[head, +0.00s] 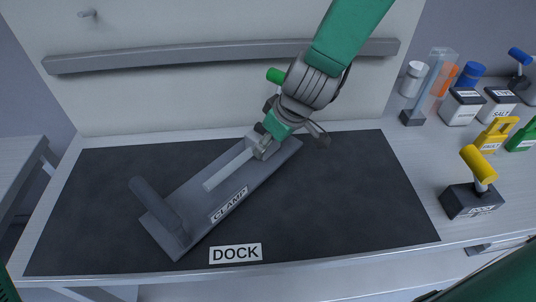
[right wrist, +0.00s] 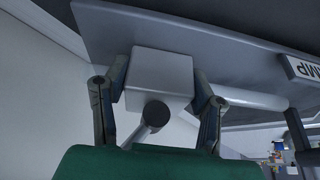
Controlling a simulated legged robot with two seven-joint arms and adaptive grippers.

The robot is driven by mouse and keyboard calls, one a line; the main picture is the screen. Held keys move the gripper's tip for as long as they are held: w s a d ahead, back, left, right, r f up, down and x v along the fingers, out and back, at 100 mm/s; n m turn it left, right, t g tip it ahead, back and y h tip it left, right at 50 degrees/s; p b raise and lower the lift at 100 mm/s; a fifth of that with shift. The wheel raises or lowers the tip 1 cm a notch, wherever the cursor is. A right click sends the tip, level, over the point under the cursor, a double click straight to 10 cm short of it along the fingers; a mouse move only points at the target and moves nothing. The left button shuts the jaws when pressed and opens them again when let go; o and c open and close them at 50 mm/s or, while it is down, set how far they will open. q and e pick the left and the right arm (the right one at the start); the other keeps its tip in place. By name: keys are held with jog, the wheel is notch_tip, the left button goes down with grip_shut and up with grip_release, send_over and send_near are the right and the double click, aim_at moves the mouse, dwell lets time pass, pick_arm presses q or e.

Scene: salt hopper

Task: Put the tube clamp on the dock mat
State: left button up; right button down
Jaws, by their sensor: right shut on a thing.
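The grey tube clamp (head: 208,198) is a long flat plate with a "CLAMP" label, a dark upright handle at its near-left end, a light rod and a block at its far end. In the head view it lies diagonally over the black dock mat (head: 340,205), within its outline; I cannot tell whether it touches the mat. My right gripper (head: 268,143) comes from above and is shut on the clamp's block. In the right wrist view its two fingers stand on either side of the pale block (right wrist: 160,75). My left gripper is not in view.
A grey rail (head: 180,58) runs along the back panel behind the mat. The mat's right part is clear.

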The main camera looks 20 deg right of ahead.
aim_at(273, 151)
jog(key=f, duration=0.3)
jog(key=shift+s+d+f+b, duration=0.15)
jog(key=shift+d+b, duration=0.05)
jog(key=shift+b, duration=0.15)
jog(key=shift+d, duration=0.1)
jog(key=c, duration=0.6)
grip_release()
jog(key=shift+c, duration=0.2)
jog(key=shift+a, duration=0.2)
jog(key=p+v, duration=0.2)
jog(key=v, duration=1)
jog(key=shift+d, duration=0.1)
